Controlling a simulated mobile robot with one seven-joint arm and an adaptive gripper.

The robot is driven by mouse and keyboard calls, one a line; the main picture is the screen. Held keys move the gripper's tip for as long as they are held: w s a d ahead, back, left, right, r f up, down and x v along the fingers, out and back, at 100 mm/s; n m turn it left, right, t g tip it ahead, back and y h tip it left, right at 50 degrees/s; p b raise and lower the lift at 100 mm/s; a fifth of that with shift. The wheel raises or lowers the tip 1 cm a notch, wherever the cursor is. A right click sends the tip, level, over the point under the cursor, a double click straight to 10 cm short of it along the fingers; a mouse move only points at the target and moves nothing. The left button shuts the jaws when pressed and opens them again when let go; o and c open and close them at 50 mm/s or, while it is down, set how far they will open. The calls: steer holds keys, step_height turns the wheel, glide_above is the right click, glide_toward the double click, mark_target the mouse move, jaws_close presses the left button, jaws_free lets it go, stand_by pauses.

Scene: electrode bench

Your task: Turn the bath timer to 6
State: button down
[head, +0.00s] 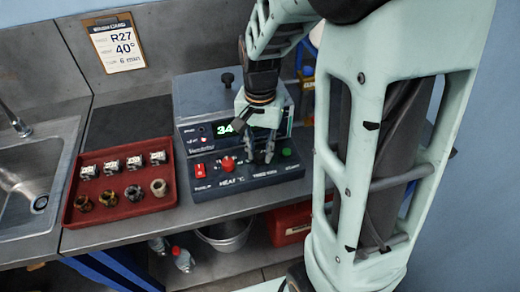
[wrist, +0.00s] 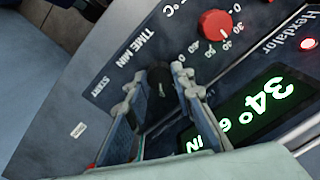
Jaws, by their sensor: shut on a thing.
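The bath controller (head: 290,172) is a dark sloped panel at the front of a grey unit. Its black timer knob (wrist: 158,76), beside the label "TIME MIN", sits between the fingertips of my gripper (wrist: 155,84). My gripper is shut on the knob; in the head view my gripper (head: 260,157) reaches down to the panel and its fingers mostly hide the knob. The green display (wrist: 262,105) reads 34° with a 6 and part of "MIN"; a finger covers some of it. The knob's pointer cannot be made out.
A red heat knob (wrist: 214,24) is close to the timer knob. A red switch (head: 200,171) and a green button (head: 287,152) are on the panel. A card (head: 117,45) reads R27, 40°, 6 min. A red tray (head: 120,212) holds several small parts, left of the unit.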

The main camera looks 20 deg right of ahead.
mark_target(260, 154)
steer(key=c, duration=1.7)
jaws_free()
steer(key=shift+o, duration=0.2)
step_height(260, 154, up, 12)
